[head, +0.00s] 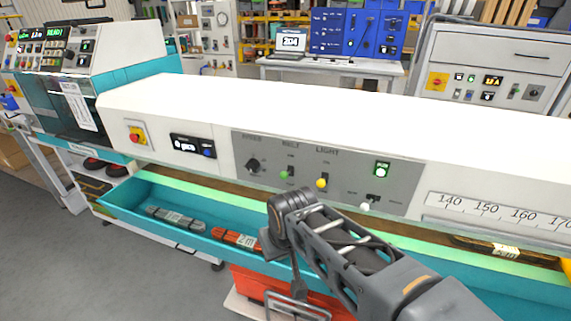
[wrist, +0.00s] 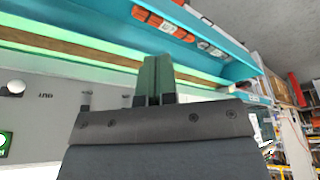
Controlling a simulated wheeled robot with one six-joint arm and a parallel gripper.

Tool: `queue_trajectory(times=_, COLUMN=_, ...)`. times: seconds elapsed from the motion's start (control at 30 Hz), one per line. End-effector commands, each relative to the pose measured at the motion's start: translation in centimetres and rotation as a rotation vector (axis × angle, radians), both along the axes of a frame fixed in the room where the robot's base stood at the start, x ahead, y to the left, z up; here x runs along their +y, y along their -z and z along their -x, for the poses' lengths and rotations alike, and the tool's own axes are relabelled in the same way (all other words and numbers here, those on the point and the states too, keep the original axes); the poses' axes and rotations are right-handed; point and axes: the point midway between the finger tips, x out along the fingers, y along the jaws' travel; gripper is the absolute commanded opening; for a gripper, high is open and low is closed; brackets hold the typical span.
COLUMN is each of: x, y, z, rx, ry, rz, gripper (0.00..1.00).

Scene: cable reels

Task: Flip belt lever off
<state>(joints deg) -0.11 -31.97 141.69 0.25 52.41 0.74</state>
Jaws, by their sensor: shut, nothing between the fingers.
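The belt lever (head: 284,175) has a green knob and sits under the BELT label on the grey control panel (head: 232,150). Its small position marks are too blurred to read. My wrist end is just below and in front of this lever in the head view, apart from it in the picture; the depth gap is unclear. The fingers cannot be made out there. In the wrist view, which looks upside down, my gripper (wrist: 155,72) is shut and empty. The belt lever is not visible in that view.
The yellow-knobbed light lever (head: 321,184) is right of the belt lever; a white-knobbed lever (head: 365,206) is farther right, also in the wrist view (wrist: 15,87).

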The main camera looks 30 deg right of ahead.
Motion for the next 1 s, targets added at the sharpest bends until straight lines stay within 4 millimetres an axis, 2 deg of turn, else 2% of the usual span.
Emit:
queue_trajectory(times=0.17, x=-1.5, y=-5.0, z=-4.2, rx=0.02, ry=0.125, rz=-0.019, gripper=0.0)
queue_trajectory(times=0.3, x=-3.7, y=-9.7, z=-9.0, rx=0.045, ry=0.286, rz=-0.042, gripper=0.0)
queue_trajectory(times=0.5, x=-7.5, y=-14.7, z=-15.0, rx=0.072, ry=0.505, rz=-0.071, gripper=0.0)
queue_trajectory(times=0.7, x=-10.6, y=-17.4, z=-18.8, rx=0.087, ry=0.665, rz=-0.091, gripper=0.0)
queue_trajectory(times=0.8, x=-11.6, y=-18.1, z=-19.9, rx=0.091, ry=0.715, rz=-0.096, gripper=0.0)
queue_trajectory(times=1.0, x=-12.5, y=-18.6, z=-20.7, rx=0.095, ry=0.759, rz=-0.102, gripper=0.0)
